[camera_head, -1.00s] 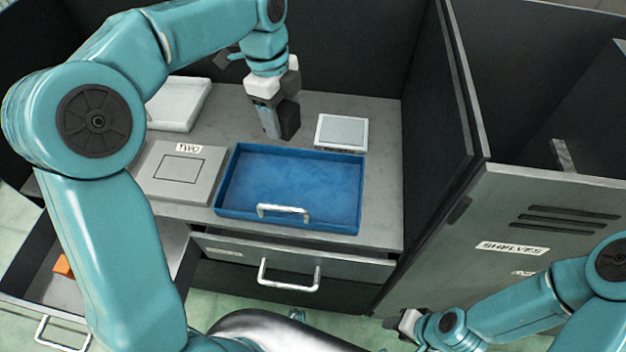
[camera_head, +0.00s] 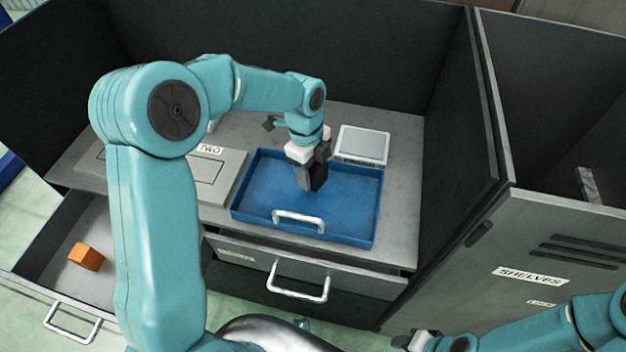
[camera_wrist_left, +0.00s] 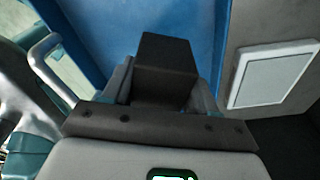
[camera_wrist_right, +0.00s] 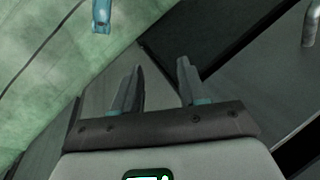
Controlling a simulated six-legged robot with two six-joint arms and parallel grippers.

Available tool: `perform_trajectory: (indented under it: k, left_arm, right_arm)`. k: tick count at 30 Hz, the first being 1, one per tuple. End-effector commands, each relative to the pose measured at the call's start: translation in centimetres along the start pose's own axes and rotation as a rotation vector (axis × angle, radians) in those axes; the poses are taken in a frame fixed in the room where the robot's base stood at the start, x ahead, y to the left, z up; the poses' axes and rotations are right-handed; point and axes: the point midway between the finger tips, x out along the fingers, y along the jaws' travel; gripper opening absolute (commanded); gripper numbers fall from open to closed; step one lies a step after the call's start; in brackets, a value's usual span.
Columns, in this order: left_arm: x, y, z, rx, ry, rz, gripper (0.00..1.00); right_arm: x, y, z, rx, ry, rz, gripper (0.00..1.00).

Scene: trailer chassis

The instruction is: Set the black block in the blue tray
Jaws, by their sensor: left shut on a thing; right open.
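The black block (camera_wrist_left: 166,68) is between the fingers of my left gripper (camera_head: 308,172), which is shut on it. In the head view the black block (camera_head: 318,177) hangs over the blue tray (camera_head: 374,215), above its middle part. I cannot tell whether the block touches the tray floor. The blue tray sits on the grey counter with its silver handle at the front, and its blue floor also shows in the left wrist view (camera_wrist_left: 110,30). My right gripper (camera_wrist_right: 155,85) is open and empty, low by the cabinet at the bottom right of the head view.
A white-topped square device (camera_head: 363,145) stands behind the tray. A flat plate labelled TWO (camera_head: 212,172) lies left of it. An orange block (camera_head: 86,256) lies in an open drawer at the lower left. The SHELVES cabinet (camera_head: 480,270) stands at the right.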

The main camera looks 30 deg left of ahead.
Motion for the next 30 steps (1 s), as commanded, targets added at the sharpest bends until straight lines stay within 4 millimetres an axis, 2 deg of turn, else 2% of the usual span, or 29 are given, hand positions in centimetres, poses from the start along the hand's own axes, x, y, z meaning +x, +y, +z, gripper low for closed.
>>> perform_trajectory:
  k: [7,20,21,23,30]
  left_arm:
    - [3.8,0.0,0.3,0.002,0.0,0.003,0.2]
    - [4.6,-0.1,0.5,0.001,0.0,0.001,0.2]
    - [4.5,0.0,0.5,0.001,0.0,0.002,0.64]
    - [4.5,0.0,0.5,0.001,0.0,0.002,0.83]
    - [4.5,0.0,0.5,0.001,0.0,0.002,0.83]
  right_arm:
    - [0.0,0.0,0.0,0.0,0.0,0.0,0.43]
    - [0.4,0.1,0.0,0.0,0.0,0.0,0.43]
    - [0.3,0.1,0.0,0.0,0.0,0.0,0.43]
    - [0.2,0.1,0.0,0.0,0.0,0.0,0.43]
    - [0.2,0.1,0.0,0.0,0.0,0.0,0.43]
